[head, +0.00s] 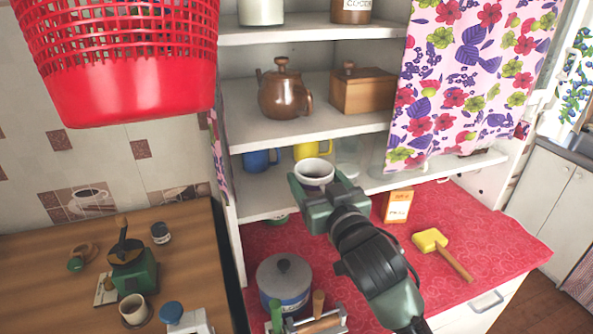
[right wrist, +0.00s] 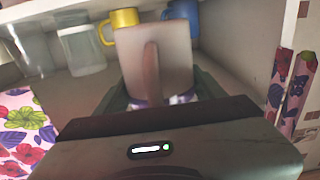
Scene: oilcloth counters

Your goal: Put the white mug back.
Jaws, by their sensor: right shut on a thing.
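The white mug (head: 315,170) is at the front of the lower cupboard shelf (head: 262,203), in the jaws of my right gripper (head: 322,186). Its dark open top faces up in the head view. My left gripper is not in view.
Glass jars (head: 347,157) stand right of the mugs. A brown teapot (head: 283,95) and wooden box (head: 362,90) fill the shelf above. A flowered curtain (head: 460,80) hangs at right. A red basket (head: 130,85) hangs at upper left. A pot (head: 285,290) stands on the red counter.

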